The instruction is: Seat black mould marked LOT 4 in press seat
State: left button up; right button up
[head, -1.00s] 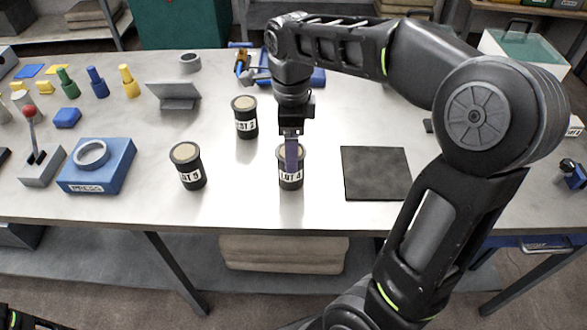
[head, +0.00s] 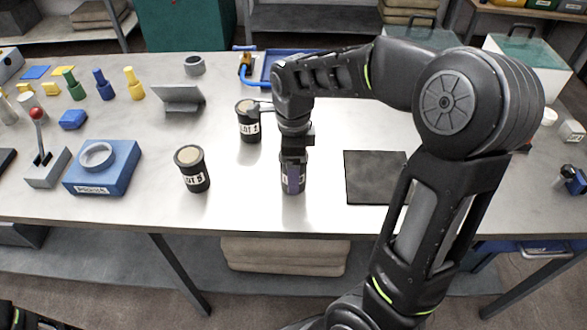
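The black mould marked LOT 4 (head: 300,184) stands upright on the table near the front edge, left of a dark mat. Its label and top are now mostly covered by my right gripper (head: 292,180). That gripper points straight down over the mould, with one purple-grey finger in front of its label. The other finger is hidden, so its opening and any grip do not show. The press seat is a grey ring (head: 96,156) on a blue block (head: 122,172) with a white label, at the left; the ring looks empty. My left gripper is out of view.
A black mould marked LOT 5 (head: 194,178) stands between press and gripper. Another labelled mould (head: 248,128) stands just behind the gripper. A red-knobbed lever box (head: 45,168) is left of the press. A grey angled stand (head: 180,100) is farther back. The dark mat (head: 375,177) is bare.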

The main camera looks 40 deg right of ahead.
jog(key=shift+f, duration=0.8)
jog(key=shift+r, duration=0.1)
jog(key=c, duration=1.5)
notch_tip(320, 180, up, 10)
jog(key=shift+b, duration=0.45)
